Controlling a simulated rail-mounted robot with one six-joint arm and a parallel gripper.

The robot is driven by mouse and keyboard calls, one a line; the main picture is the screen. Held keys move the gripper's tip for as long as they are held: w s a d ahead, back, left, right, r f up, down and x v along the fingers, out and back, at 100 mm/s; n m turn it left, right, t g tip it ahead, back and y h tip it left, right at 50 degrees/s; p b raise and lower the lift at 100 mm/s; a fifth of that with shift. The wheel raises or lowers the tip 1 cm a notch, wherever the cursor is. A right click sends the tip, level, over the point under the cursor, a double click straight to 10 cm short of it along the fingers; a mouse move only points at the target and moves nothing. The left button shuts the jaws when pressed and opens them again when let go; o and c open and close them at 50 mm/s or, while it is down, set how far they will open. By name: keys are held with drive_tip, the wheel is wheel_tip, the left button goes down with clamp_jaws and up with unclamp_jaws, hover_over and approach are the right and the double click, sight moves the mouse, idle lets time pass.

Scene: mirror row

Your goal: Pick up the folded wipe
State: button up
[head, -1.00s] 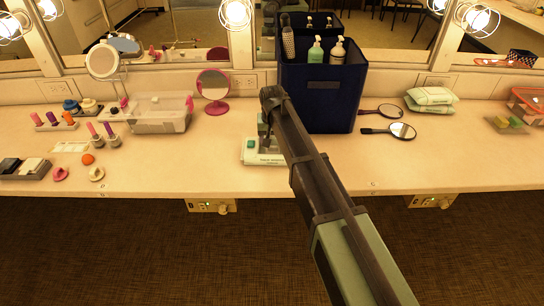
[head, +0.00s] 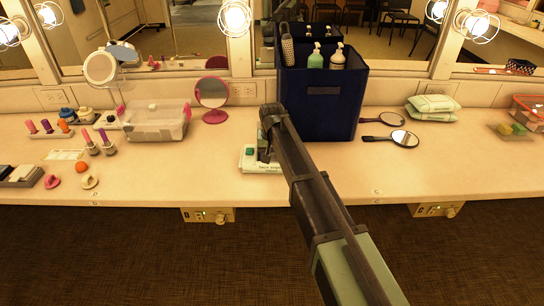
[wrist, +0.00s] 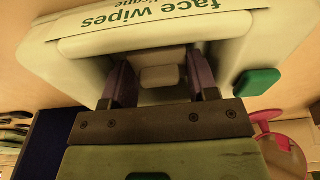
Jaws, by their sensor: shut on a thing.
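The face wipes pack (head: 252,166) lies on the counter in front of the navy bin. It fills the upper part of the wrist view (wrist: 60,75), with its printed label on top. The folded wipe (wrist: 160,76) is a small pale block at the pack's opening. My gripper (wrist: 160,75) is over the pack, with one dark finger on each side of the wipe, shut on it. In the head view my arm hides part of the pack, and the wipe cannot be made out.
A navy bin (head: 322,112) with bottles stands just behind the pack. A pink round mirror (head: 212,93) and a clear tub (head: 155,122) stand to the left. Hand mirrors (head: 404,139) lie to the right. The counter's front right is clear.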

sight(272, 153)
wheel_tip(272, 153, up, 20)
drive_tip(key=p, duration=1.9)
drive_tip(key=shift+p, duration=0.4)
drive_tip(key=o, duration=0.4)
drive_tip(key=shift+c, duration=1.3)
